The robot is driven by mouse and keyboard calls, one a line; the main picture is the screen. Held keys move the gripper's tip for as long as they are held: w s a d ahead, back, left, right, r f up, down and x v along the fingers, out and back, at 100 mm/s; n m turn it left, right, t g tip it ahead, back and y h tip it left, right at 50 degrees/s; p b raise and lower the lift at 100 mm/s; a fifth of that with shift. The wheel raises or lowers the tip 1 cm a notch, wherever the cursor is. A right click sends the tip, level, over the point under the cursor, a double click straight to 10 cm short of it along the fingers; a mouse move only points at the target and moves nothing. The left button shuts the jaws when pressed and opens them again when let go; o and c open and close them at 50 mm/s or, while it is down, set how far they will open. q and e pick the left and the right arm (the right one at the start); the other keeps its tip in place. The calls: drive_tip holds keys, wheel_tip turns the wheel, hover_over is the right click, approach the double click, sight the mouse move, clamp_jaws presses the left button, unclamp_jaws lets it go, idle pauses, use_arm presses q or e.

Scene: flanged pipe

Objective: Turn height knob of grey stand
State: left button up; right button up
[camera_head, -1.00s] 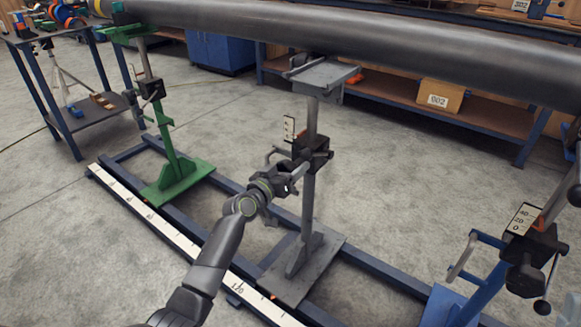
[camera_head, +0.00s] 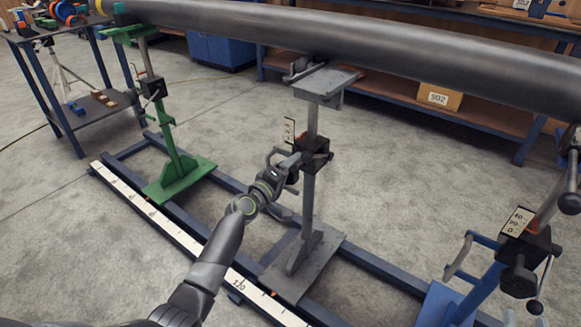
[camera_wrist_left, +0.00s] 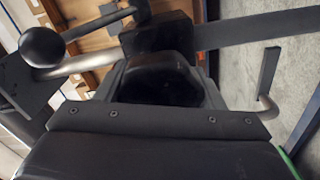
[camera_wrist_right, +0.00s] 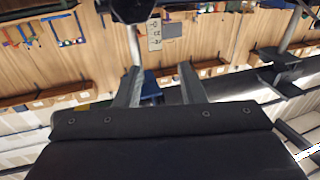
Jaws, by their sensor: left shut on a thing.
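The grey stand (camera_head: 308,190) rises from a flat base plate, with its cradle (camera_head: 327,81) just under the big dark pipe (camera_head: 380,45). A black clamp block with a small scale (camera_head: 289,130) sits midway up its post. My left gripper (camera_head: 294,165) is at the front left of that block. In the left wrist view a black knob (camera_wrist_left: 160,80) lies between its fingers, and it is shut on it. The knob is hidden in the head view. My right gripper (camera_wrist_right: 162,82) shows only in its wrist view, with fingers apart and nothing between them.
A green stand (camera_head: 178,165) is at the left and a blue stand (camera_head: 485,275) at the right, both on the blue floor frame with a white ruler strip (camera_head: 190,245). A bar handle (camera_wrist_left: 265,80) and a ball-ended lever (camera_wrist_left: 42,47) are close to the left gripper.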

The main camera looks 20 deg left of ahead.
use_arm(q)
drive_tip(key=shift+f+n+p, duration=0.1)
drive_tip(key=shift+n+p, duration=0.4)
drive_tip(key=shift+n, duration=1.6)
use_arm(e)
wheel_tip(320, 180, down, 7)
drive_tip(key=s+g, duration=0.2)
drive_tip(key=g, duration=0.2)
drive_tip(key=shift+a+g+y, duration=0.2)
drive_tip(key=shift+g+y, duration=0.1)
drive_tip(key=shift+y, duration=0.1)
drive_tip(key=shift+f, duration=0.1)
use_arm(q)
drive_tip(key=o, duration=1)
use_arm(e)
drive_tip(key=shift+m, duration=0.3)
